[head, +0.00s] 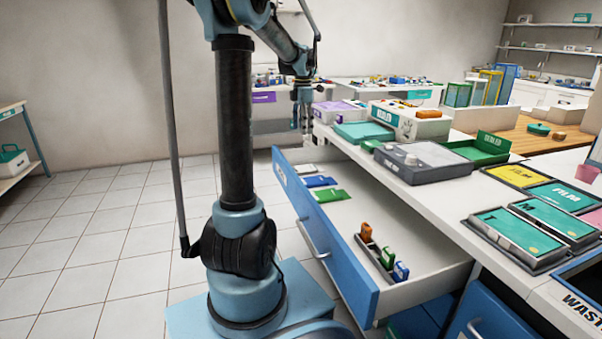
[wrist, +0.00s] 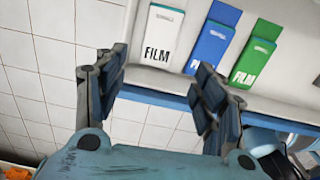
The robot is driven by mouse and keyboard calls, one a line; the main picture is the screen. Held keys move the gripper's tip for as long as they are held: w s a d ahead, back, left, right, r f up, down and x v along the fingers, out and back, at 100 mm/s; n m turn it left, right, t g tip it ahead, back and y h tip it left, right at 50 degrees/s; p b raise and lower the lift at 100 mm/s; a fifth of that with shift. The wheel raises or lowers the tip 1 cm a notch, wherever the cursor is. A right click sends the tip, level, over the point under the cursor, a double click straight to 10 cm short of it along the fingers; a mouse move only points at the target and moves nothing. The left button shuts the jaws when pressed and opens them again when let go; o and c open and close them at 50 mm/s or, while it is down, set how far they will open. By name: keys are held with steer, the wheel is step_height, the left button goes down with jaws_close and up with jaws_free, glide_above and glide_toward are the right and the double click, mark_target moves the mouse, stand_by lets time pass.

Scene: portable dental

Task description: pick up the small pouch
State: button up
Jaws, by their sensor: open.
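Three flat pouches lie side by side in the open drawer (head: 352,216): a white one (head: 308,169) marked FILM, a blue one (head: 319,181) and a green one (head: 331,195). The wrist view shows the white pouch (wrist: 162,38), the blue pouch (wrist: 213,38) and the green pouch (wrist: 255,53) beyond my fingers. I cannot tell which one the task calls small. My gripper (head: 302,122) is open and empty, above the drawer's far end. In the wrist view my fingers (wrist: 160,78) are apart, with floor and the drawer edge between them.
The drawer's blue front (head: 335,245) stands out from the counter. A dark rack (head: 378,258) with small orange, green and blue items sits in its near part. The counter above holds a grey device (head: 415,160) and several trays. Tiled floor (head: 110,240) is free at left.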

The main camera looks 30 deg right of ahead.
mark_target(302, 168)
step_height(302, 168, down, 17)
steer(key=shift+s+f, duration=0.1)
stand_by(0.8)
steer(key=shift+a, duration=0.1)
steer(key=c, duration=0.7)
